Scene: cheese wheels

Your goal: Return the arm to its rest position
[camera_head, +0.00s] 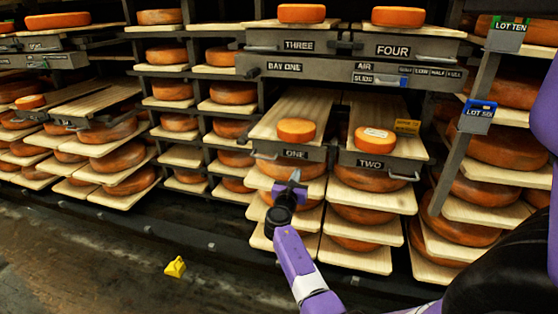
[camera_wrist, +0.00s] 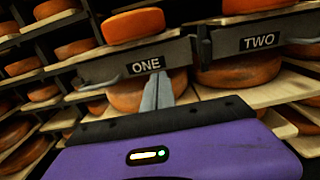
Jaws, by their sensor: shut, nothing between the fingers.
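My purple arm reaches in from the lower right of the head view. My gripper (camera_head: 295,177) is at its end, in front of the drawer front labelled ONE (camera_head: 290,153). In the wrist view my gripper (camera_wrist: 158,82) shows its grey fingers together with nothing between them, just below the ONE label (camera_wrist: 146,66). I cannot tell whether the fingertips touch the drawer front. An orange cheese wheel (camera_head: 296,131) sits on board ONE. Another cheese wheel (camera_head: 374,140) with a pale label on top sits on board TWO (camera_head: 384,164).
Racks of cheese wheels on wooden boards fill the back and both sides. Drawer fronts THREE (camera_head: 299,45) and FOUR (camera_head: 393,50) are above. A rack post with a blue LOT tag (camera_head: 477,115) stands at right. A yellow object (camera_head: 175,267) lies on the open floor at lower left.

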